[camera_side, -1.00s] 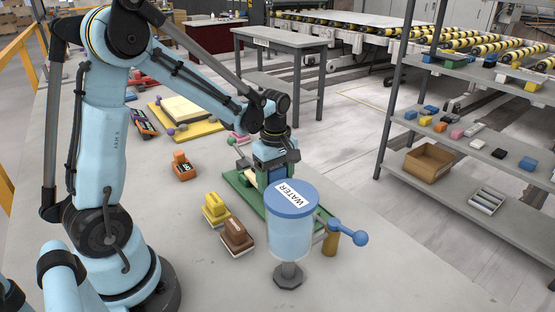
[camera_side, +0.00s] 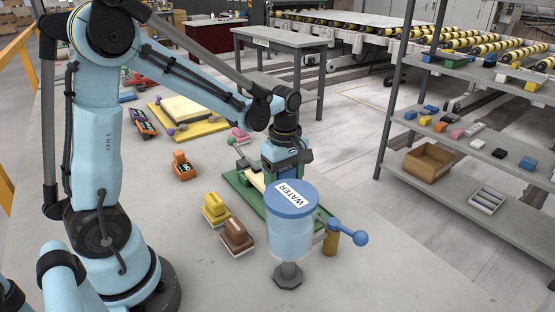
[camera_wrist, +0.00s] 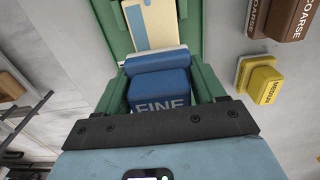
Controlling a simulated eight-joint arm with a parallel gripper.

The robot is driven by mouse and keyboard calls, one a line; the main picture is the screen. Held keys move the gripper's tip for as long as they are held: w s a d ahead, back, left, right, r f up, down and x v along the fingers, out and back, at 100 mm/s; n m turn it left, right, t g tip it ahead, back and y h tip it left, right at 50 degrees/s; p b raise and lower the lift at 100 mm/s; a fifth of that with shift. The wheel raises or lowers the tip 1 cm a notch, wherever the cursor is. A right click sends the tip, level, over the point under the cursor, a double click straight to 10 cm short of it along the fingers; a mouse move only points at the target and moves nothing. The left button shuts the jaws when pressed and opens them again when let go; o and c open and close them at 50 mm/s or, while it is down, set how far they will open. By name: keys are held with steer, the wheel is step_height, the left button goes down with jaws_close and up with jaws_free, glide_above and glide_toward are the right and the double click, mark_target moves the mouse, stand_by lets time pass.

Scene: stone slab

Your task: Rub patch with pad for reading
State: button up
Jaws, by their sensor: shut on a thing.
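My gripper (camera_side: 287,158) points down over a green holder (camera_side: 236,180) on the stone slab. In the wrist view it is shut on a blue pad (camera_wrist: 160,88) lettered FINE. A pale cream slab with a blue stripe (camera_wrist: 150,22) lies in the holder beyond the pad. In the side view the pad is mostly hidden behind the gripper and the water tank. The patch itself I cannot make out, and I cannot tell whether the pad touches the surface beneath it.
A water tank (camera_side: 290,232) with a blue lid stands in front of the holder, with a blue-knobbed lever (camera_side: 350,235) to its right. A yellow pad (camera_side: 215,210) and a brown pad (camera_side: 236,238) lie left of it. An orange block (camera_side: 182,166) lies farther back.

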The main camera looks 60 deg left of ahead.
mark_target(285, 169)
steer(key=shift+r, duration=2.2)
steer(key=shift+r, duration=1.5)
